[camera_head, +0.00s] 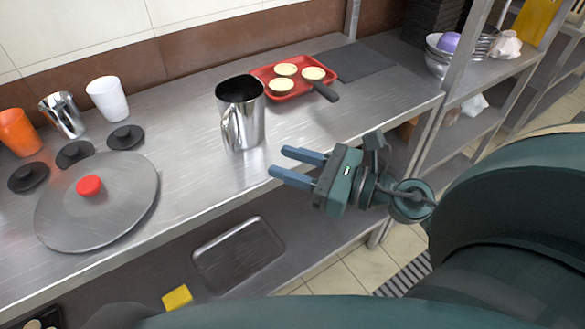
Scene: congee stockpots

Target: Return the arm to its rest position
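My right gripper (287,166) hangs over the front edge of the steel counter (190,190). Its two blue fingers are apart with nothing between them and point left. The steel pitcher (243,115) stands upright on the counter, beyond the fingertips and apart from them. My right arm comes in from the right and fills the lower right of the view. My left gripper does not show.
A large round lid (120,215) with a red knob lies at the left, near small black lids (125,137) and cups (108,99). A red tray (267,76) holds pale round pieces behind the pitcher. A steel shelf post (453,80) stands right. A metal tray (239,254) lies below.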

